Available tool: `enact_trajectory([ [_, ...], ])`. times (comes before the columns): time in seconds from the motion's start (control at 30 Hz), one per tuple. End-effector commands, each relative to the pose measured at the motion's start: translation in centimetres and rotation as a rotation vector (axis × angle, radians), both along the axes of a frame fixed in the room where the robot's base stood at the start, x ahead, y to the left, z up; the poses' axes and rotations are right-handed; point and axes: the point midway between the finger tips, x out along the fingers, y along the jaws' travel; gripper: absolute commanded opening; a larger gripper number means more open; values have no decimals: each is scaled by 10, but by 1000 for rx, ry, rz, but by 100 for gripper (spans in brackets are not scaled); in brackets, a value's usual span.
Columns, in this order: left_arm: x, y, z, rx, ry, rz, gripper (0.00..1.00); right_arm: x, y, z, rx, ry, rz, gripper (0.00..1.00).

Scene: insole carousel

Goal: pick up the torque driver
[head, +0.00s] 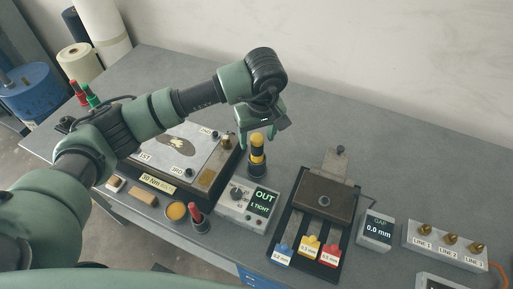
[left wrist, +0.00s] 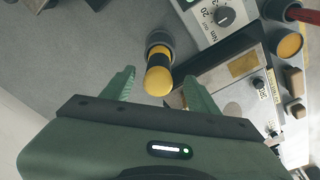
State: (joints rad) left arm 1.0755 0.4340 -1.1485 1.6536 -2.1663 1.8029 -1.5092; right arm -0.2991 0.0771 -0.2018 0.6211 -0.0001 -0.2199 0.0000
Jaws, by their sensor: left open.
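The torque driver (head: 257,156), with a yellow and black banded handle, stands upright in a dark holder behind the grey torque display box (head: 233,203). It also shows in the left wrist view (left wrist: 158,78), seen nearly end-on. My left gripper (head: 264,130) is open and empty, just above the driver's top. In the left wrist view its two green fingers (left wrist: 160,80) are spread, with the yellow handle end between them and a gap on each side. My right gripper is in neither view.
Left of the driver is a flat plate fixture (head: 178,152) with knobs. A dark clamp fixture (head: 325,197) with coloured tags stands to the right, beside a gap display (head: 376,230). A red-handled tool (head: 196,214) stands in front. The bench behind the driver is clear.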

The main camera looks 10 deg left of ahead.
Motion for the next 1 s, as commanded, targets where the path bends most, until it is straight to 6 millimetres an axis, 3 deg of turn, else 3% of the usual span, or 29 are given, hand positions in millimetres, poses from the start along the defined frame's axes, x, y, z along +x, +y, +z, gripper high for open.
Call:
enact_trajectory([
  [0.27, 5, 3, -31, -3, 8, 2, 60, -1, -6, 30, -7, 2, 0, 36],
  [0.43, 8, 3, -52, -6, 1, 1, 60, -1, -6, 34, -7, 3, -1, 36],
  [0.67, 9, 4, -56, -6, 0, 0, 60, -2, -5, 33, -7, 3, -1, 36],
  [0.7, 9, 4, -56, -6, 0, 0, 57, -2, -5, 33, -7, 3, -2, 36],
  [0.9, 9, 4, -56, -7, 0, 1, 1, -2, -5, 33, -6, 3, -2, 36],
  [1.0, 10, 3, -55, -8, -3, 1, 0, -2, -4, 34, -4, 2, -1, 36],
])
